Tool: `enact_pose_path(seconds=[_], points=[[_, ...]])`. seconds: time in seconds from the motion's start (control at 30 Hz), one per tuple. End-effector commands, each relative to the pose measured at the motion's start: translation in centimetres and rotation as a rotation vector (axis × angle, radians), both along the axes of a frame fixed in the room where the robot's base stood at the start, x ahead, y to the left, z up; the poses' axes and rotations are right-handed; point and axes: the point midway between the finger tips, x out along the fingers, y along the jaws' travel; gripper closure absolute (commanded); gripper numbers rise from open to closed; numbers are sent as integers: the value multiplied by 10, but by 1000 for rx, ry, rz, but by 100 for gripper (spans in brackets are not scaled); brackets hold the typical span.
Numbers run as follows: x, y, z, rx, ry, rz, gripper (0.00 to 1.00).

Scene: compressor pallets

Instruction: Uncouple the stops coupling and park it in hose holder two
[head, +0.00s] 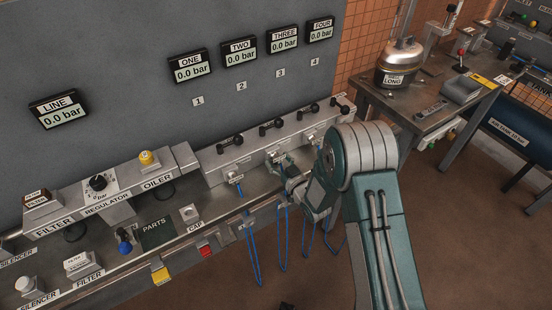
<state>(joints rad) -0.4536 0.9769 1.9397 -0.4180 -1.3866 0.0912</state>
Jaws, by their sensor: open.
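My gripper (284,170) is open, at the front of the grey valve manifold (225,157), below its middle lever valves. Its fingers are small and partly merge with the fittings there, so I cannot tell whether they surround or touch a coupling. A coupling with a blue end (239,189) hangs from the manifold's left outlet, left of my gripper. Its small label is unreadable, and I cannot tell which coupling is the stops one. Blue hoses (254,255) hang in loops from the bench's front edge. The hose holders there are too small to read; my arm hides the right-hand part.
The bench's left part carries a filter, regulator and oiler row (105,205), a PARTS mat (157,233) and a blue knob (124,243). Displays on the grey panel (120,100) read 0.0 bar. A side table (425,125) with a steel vessel (399,65) stands right. Open floor lies in front.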

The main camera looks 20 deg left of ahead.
Motion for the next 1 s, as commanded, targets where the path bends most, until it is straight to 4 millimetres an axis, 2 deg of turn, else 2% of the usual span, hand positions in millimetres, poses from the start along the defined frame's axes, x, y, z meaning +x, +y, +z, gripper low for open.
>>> enact_pose_path(seconds=[0.57,0.6,0.67,0.7,0.77,1.0], points=[[0,0,0,0,0,0,23],[0,0,0,0,0,0,32],[0,0,0,0,0,0,58],[0,0,0,0,0,0,76],[0,0,0,0,0,0,100],[0,0,0,0,-1,0,100]])
